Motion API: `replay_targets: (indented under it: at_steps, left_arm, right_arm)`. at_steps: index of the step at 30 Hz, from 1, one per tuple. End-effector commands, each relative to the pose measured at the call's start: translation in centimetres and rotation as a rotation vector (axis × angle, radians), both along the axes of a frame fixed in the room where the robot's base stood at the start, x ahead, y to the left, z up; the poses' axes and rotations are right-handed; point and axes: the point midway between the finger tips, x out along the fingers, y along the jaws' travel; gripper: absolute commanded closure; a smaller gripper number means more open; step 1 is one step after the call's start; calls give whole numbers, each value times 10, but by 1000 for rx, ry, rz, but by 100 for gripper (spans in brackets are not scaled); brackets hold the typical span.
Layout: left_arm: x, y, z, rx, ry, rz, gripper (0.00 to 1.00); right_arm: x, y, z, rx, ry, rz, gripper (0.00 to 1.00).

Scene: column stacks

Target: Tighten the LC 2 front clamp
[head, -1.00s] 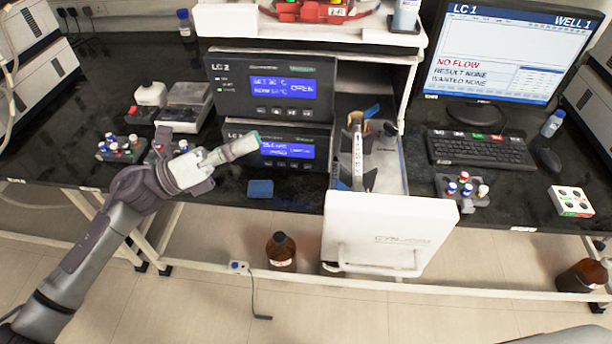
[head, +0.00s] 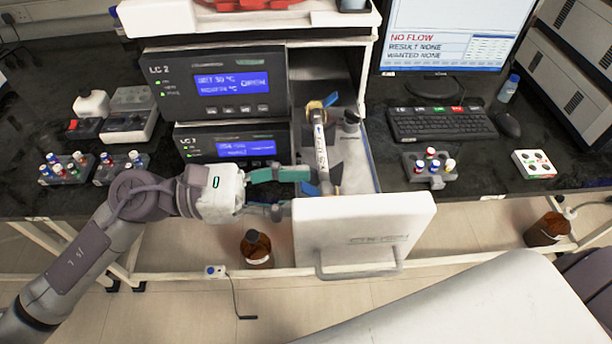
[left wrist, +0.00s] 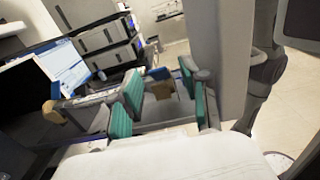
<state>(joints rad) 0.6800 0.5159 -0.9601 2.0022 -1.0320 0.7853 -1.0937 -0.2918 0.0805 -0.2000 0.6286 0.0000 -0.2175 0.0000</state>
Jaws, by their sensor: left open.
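The LC 2 unit (head: 218,92) has a lit blue display that seems to read OPEN. Its drawer (head: 365,228) is pulled out. A slim column (head: 320,145) lies lengthwise in the drawer. A blue tab (head: 310,189) at the column's front end looks like part of the front clamp; another blue tab (head: 331,99) is at the rear. My left gripper (head: 305,177) reaches in from the left, with teal fingers beside the front tab. Contact cannot be told. In the left wrist view my left gripper (left wrist: 160,95) is open. The right gripper is not seen.
The white drawer front with its handle stands just in front of the gripper. Vial racks (head: 66,168) sit to the left and another rack (head: 430,165) to the right. The keyboard (head: 442,123) is right of the drawer. A brown bottle (head: 256,248) stands below the bench.

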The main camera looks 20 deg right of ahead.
Motion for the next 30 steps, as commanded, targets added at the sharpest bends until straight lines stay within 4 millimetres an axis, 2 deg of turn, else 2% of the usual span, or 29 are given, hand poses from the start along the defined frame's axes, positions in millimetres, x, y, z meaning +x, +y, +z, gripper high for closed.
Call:
replay_targets:
  at_steps: [5,14,15,17,23,30]
  left_arm:
    - [-4,-15,1,0,1,0,54]
    - [-5,-18,-1,0,1,2,54]
    - [-5,-18,-1,0,0,2,56]
    - [-5,-18,-1,0,1,2,66]
    - [-5,-18,-1,0,1,1,99]
    - [-5,-18,1,5,-1,1,100]
  right_arm:
    - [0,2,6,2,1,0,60]
    - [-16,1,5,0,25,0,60]
    - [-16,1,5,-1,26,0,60]
    - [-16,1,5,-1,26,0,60]
    - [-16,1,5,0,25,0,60]
    - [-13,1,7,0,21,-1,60]
